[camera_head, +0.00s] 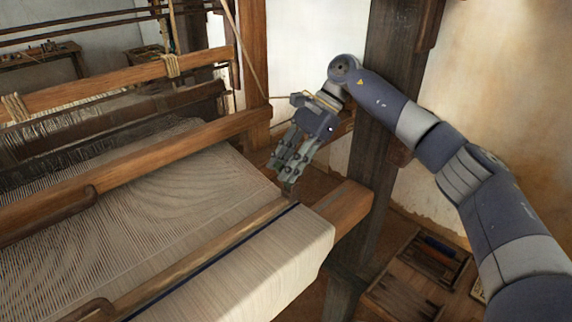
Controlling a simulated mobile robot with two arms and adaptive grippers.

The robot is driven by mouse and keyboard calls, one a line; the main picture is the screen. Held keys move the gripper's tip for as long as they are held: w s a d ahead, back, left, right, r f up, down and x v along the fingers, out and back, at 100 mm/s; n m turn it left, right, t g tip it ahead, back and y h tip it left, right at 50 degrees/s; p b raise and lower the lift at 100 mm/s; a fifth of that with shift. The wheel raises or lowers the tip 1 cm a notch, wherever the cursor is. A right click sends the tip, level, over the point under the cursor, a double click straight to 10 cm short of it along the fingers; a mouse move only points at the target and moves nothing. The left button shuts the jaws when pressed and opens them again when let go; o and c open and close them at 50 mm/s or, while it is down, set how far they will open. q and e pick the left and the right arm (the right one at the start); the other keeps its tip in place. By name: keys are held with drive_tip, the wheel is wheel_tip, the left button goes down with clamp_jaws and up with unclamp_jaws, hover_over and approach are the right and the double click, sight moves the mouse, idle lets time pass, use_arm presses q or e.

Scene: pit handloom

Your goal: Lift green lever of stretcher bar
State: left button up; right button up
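My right gripper (281,176) reaches in from the right over the right edge of the woven cloth, fingers pointing down and left. Its fingers lie close together in this view, and I cannot tell whether they are open, shut or touching anything. A long thin wooden bar (190,265), likely the stretcher bar, lies across the cloth, with its right end just below the fingertips. I make out no clearly green lever; it may be hidden behind the fingers. My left gripper is not in view.
The cloth (262,262) wraps over the front beam, whose wooden end (347,208) sticks out at right. A dark upright post (383,110) stands behind my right arm. A wooden tray with dark slats (405,290) sits low at right. Loom beams (150,150) cross at left.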

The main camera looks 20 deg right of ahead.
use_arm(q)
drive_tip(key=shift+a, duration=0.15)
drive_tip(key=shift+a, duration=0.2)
use_arm(e)
wheel_tip(320, 180, up, 10)
idle(0.4)
drive_tip(key=shift+c, duration=0.6)
